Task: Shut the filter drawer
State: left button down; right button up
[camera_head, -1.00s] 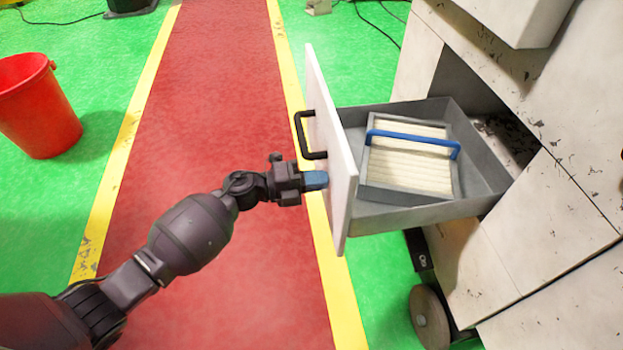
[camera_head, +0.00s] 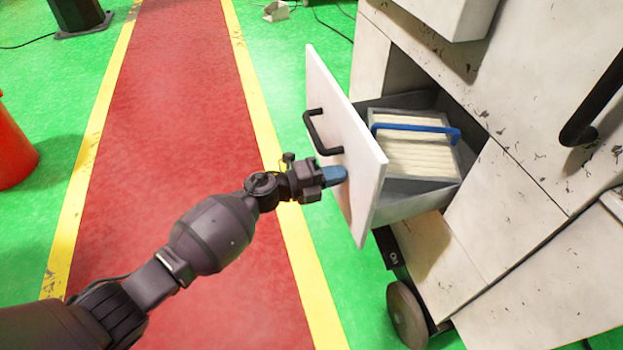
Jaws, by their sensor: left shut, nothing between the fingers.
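The filter drawer (camera_head: 405,205) stands partly out of the white machine cabinet. Its white front panel (camera_head: 338,120) carries a black handle (camera_head: 318,134). Inside the drawer lies a pleated filter (camera_head: 415,157) with a blue handle bar (camera_head: 415,128). My left gripper (camera_head: 340,175) is shut and empty, its blue fingertips at the outer face of the front panel, below the handle. They appear to touch the panel. My right gripper is not in view.
The worn white cabinet (camera_head: 520,190) fills the right side, with a black handle (camera_head: 592,100) and a wheel (camera_head: 406,313) underneath. A red bucket (camera_head: 14,150) stands at the left edge. The red walkway (camera_head: 180,110) is clear.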

pick_arm(q)
jog(key=b+x, duration=0.1)
jog(key=x, duration=0.6)
jog(key=b+x, duration=0.2)
jog(key=x, duration=0.5)
jog(key=b+x, duration=0.1)
jog(key=x, duration=0.6)
jog(key=shift+d+f+b, duration=0.2)
jog(key=shift+f+b, duration=0.1)
jog(key=shift+f, duration=0.1)
jog(key=shift+w+d+r, duration=0.15)
jog(key=shift+d+r, duration=0.05)
jog(key=shift+d, duration=0.25)
jog(key=shift+r, duration=0.25)
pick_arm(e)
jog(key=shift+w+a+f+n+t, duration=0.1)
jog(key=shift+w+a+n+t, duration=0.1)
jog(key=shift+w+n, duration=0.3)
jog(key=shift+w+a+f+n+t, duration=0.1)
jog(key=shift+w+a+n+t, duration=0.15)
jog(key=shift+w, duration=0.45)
